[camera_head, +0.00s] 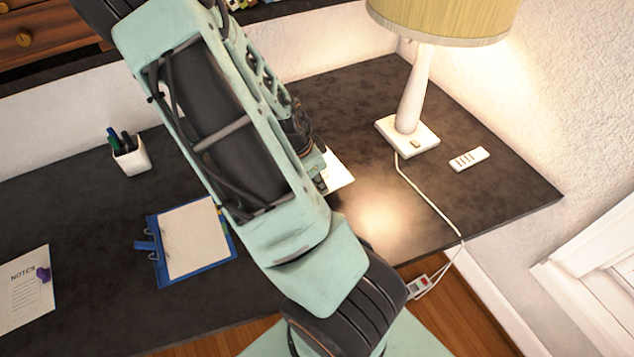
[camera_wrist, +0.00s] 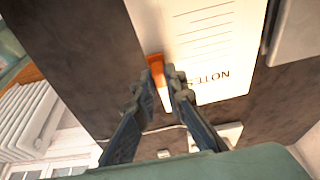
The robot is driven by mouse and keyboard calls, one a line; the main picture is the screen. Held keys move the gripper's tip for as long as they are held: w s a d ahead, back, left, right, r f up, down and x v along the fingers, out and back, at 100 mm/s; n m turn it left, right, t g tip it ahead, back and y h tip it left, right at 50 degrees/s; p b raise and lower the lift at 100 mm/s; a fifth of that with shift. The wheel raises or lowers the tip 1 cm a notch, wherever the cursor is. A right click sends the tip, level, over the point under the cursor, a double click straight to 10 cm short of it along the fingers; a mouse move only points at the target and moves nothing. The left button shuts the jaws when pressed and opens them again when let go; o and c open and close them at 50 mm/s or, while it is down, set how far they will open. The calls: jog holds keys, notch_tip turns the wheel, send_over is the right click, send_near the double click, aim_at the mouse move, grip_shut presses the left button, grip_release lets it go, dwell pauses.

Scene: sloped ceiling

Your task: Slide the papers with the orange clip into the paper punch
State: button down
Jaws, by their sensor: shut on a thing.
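My gripper (camera_wrist: 167,72) is shut on the orange clip (camera_wrist: 155,64) at the edge of the white papers (camera_wrist: 208,55), which are printed with NOTES and ruled lines. The papers lie over or close above the dark desk; I cannot tell which. In the head view only a corner of white paper (camera_head: 337,175) shows beside my arm, which hides the gripper and clip. A pale grey object with a dark edge (camera_wrist: 298,30) stands to the right of the papers in the wrist view. I cannot tell if it is the paper punch, and no punch shows clearly in the head view.
The desk (camera_head: 400,225) holds a lamp (camera_head: 410,115) with a trailing cord, a remote (camera_head: 469,159), a blue clipboard (camera_head: 190,243), a pen cup (camera_head: 130,158) and notes with a purple clip (camera_head: 28,290).

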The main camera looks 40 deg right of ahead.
jog(key=shift+f+b, duration=2.35)
jog(key=shift+f, duration=0.5)
jog(key=shift+w+r, duration=0.15)
jog(key=shift+w, duration=0.35)
jog(key=shift+w+d+p, duration=0.3)
jog(key=shift+w, duration=1.35)
jog(key=shift+w+d+p, duration=0.25)
jog(key=shift+w+d, duration=0.05)
jog(key=shift+w, duration=1.4)
jog(key=shift+w+d+p, duration=0.3)
jog(key=shift+w, duration=1.35)
jog(key=c, duration=1.9)
grip_release()
